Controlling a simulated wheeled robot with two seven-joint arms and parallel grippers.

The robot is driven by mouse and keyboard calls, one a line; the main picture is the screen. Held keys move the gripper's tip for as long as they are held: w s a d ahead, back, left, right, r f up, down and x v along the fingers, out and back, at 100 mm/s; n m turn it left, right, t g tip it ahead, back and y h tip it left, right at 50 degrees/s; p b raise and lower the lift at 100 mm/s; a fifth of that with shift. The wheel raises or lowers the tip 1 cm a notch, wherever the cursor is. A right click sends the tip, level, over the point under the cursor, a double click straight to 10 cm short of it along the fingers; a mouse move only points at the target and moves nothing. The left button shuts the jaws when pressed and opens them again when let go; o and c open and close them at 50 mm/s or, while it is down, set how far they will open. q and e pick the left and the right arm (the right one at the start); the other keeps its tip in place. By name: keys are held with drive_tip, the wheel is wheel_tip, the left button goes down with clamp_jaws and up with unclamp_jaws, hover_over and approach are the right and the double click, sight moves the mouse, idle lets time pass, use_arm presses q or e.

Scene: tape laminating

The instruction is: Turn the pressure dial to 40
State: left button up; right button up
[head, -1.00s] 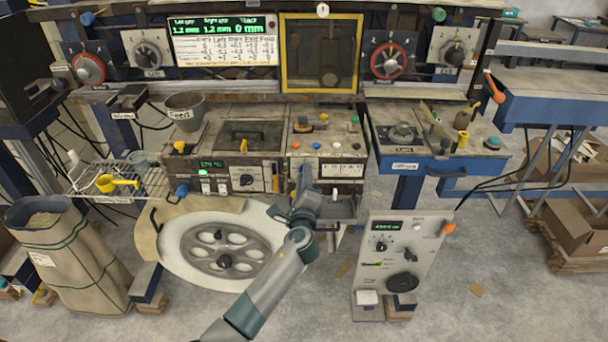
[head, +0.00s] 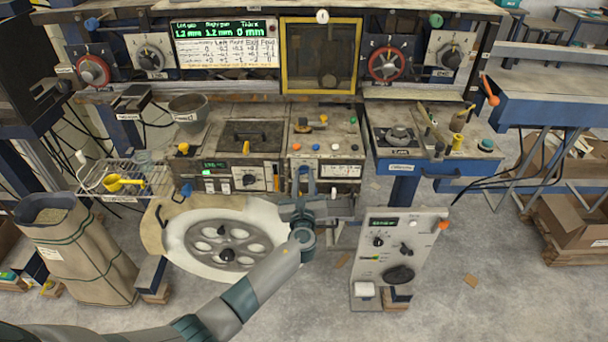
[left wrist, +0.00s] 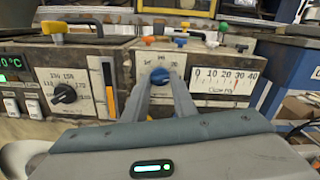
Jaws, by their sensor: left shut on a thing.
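The pressure dial is a blue knob (left wrist: 160,76) on a white scale plate on the front of the middle machine. My left gripper (head: 306,176) reaches up to that front. In the left wrist view its two fingers (left wrist: 161,84) are shut on the blue knob, one on each side. In the head view the gripper hides the knob. Right of the knob is a white gauge (left wrist: 223,81), marked 0 to 40, with a thin red needle near the 30 mark. The gauge also shows in the head view (head: 340,171), too small to read. My right gripper is out of view.
A black temperature dial (left wrist: 64,93) and an orange-handled lever (left wrist: 108,87) are left of the knob. Coloured buttons (head: 316,147) sit on the machine top above. A grey control box (head: 401,255) stands right of my arm, and a round perforated plate (head: 224,246) lies left.

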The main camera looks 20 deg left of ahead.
use_arm(q)
drive_tip(key=shift+f+m+p, duration=0.1)
drive_tip(key=shift+m+p, duration=0.35)
drive_tip(key=shift+m, duration=0.75)
drive_tip(key=o, duration=1)
drive_tip(key=shift+o, duration=0.2)
drive_tip(key=shift+s, duration=0.15)
drive_tip(key=b+v, duration=0.4)
drive_tip(key=v, duration=1.3)
drive_tip(key=shift+s, duration=0.1)
